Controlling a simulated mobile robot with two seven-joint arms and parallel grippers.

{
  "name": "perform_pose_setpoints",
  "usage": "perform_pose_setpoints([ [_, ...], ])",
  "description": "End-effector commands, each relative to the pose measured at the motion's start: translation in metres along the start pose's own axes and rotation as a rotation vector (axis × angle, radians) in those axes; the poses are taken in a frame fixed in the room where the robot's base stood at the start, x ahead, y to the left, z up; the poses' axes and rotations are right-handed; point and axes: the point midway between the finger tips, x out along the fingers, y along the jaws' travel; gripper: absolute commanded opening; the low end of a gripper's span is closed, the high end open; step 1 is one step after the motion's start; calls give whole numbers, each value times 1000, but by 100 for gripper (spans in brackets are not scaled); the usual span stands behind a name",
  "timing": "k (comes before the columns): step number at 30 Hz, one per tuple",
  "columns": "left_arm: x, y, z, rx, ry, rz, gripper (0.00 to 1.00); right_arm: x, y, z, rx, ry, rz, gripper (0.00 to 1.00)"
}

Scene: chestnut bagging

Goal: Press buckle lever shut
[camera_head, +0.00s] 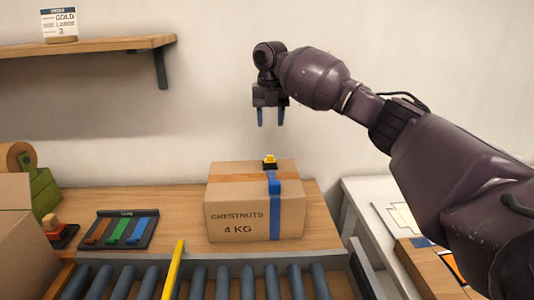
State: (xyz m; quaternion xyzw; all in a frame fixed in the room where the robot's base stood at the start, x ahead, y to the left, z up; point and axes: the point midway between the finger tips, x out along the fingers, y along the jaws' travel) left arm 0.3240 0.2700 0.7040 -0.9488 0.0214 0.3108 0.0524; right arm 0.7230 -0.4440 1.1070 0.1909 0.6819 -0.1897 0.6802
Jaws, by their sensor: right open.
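A closed cardboard box (235,226) printed "CHESTNUTS 4 KG" sits on the wooden bench behind the rollers. A blue strap (275,205) runs over its top and down its front. A small buckle with a yellow lever (269,160) sits on the strap at the back of the box top. It is too small to tell whether the lever is up or down. My right gripper (270,118) is open and empty, fingers pointing down, above the buckle and clear of it. My left gripper is not in view.
A roller conveyor (205,283) with a yellow bar (173,270) runs along the front. A tray of coloured strips (125,230), a stamp (52,224), a tape dispenser (42,190) and another carton (22,250) stand left. A wall shelf (90,46) is upper left.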

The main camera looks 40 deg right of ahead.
Motion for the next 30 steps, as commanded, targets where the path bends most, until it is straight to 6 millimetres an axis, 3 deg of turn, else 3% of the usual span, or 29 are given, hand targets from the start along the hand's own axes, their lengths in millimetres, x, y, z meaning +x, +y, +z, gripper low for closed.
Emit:
perform_pose_setpoints([
  [18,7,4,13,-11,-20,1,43,93,0,0,2,1,-4,47],
  [30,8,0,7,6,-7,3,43,105,0,0,2,-3,-2,47],
])
